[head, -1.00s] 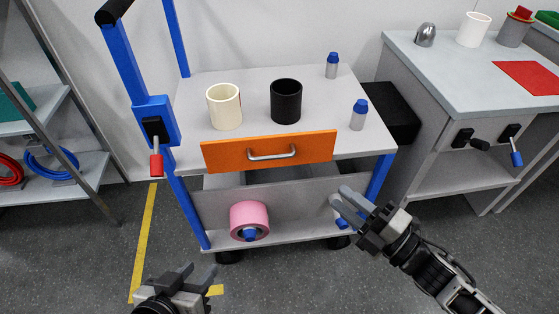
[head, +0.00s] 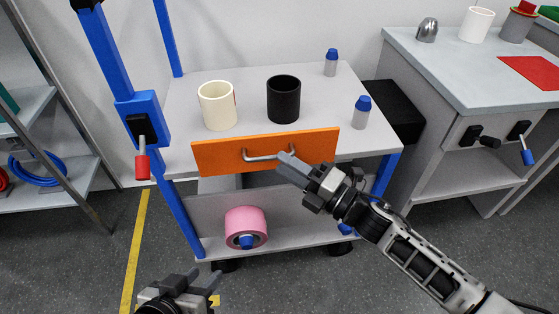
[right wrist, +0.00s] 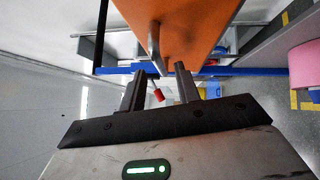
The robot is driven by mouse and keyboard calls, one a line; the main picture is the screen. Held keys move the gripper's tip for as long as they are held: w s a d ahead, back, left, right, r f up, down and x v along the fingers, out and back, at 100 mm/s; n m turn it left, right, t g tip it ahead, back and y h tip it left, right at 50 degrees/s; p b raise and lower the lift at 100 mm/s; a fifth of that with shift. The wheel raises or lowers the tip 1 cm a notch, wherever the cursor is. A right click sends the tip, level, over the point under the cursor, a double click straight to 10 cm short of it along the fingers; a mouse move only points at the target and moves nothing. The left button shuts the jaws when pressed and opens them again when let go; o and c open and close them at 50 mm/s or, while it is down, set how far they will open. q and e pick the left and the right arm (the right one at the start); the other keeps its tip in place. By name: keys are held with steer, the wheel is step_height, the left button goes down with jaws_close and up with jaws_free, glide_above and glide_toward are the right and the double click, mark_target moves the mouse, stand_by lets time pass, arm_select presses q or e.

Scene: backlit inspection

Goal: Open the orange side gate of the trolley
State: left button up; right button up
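The orange side gate (head: 220,156) is a flat panel across the front of the grey trolley (head: 190,99), just at the top's front edge. It carries a grey bar handle (head: 262,157). In the right wrist view the orange panel (right wrist: 190,25) and handle (right wrist: 153,42) show ahead of the fingers. My right gripper (head: 285,167) is open, with its fingertips close to the handle's right part; the handle lies just beyond the finger gap (right wrist: 160,80). My left gripper (head: 203,279) is open and empty, low in front of the trolley.
A cream mug (head: 218,106), a black mug (head: 283,100) and two blue-capped bottles (head: 361,113) stand on the trolley top. A pink roll (head: 246,222) is on the lower shelf. A red-handled lever (head: 142,160) hangs on the left blue post. A grey workbench (head: 440,70) stands at the right.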

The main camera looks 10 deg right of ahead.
arm_select(q)
steer(key=shift+w+f, duration=0.1)
arm_select(e)
steer(key=shift+x, duration=1.3)
